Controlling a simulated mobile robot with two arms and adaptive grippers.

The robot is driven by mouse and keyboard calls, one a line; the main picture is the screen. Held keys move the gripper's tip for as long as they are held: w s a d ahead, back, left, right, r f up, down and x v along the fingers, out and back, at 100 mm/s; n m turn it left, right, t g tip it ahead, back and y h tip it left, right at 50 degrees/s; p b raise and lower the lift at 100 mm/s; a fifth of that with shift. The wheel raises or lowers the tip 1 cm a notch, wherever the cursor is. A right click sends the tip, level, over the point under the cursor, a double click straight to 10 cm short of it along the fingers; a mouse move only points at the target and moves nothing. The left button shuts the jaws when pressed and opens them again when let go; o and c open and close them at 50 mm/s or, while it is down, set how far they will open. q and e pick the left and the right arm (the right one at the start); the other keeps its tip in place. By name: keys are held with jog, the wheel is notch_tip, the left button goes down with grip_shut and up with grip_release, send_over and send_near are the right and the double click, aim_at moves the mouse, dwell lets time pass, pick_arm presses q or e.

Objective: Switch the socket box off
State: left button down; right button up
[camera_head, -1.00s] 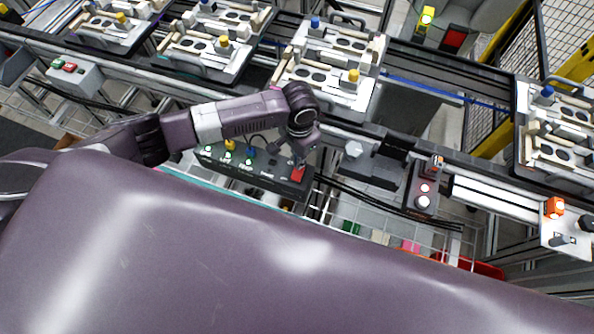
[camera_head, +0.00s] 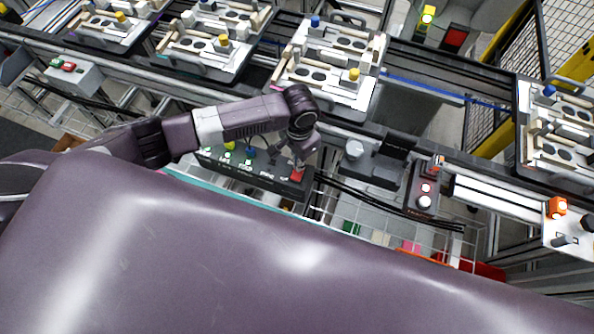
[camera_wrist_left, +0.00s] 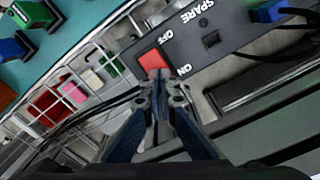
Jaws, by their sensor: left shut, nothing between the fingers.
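The socket box (camera_head: 262,180) is a long dark box with plugs in its left part and a red switch (camera_head: 297,175) at its right end. In the left wrist view the red switch (camera_wrist_left: 149,61) lies between the printed words OFF and ON. My left gripper (camera_head: 299,163) is over the switch end of the box. In the left wrist view its closed fingertips (camera_wrist_left: 160,76) are at the switch's edge on the ON side, covering part of it. Nothing is held. I cannot tell whether they touch or which way the switch is tilted. My right gripper is not in view.
A wire basket (camera_head: 385,226) with coloured items lies below and right of the box. Black cables (camera_head: 370,197) run right from it. The conveyor with pallet fixtures (camera_head: 330,68) is behind. A button box (camera_head: 425,188) stands to the right.

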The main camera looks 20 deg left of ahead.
pick_arm(q)
jog(key=shift+f+b, duration=0.3)
jog(key=shift+f, duration=0.3)
jog(key=shift+r, duration=0.1)
notch_tip(320, 180, up, 7)
jog(key=p, duration=0.8)
dwell(0.5)
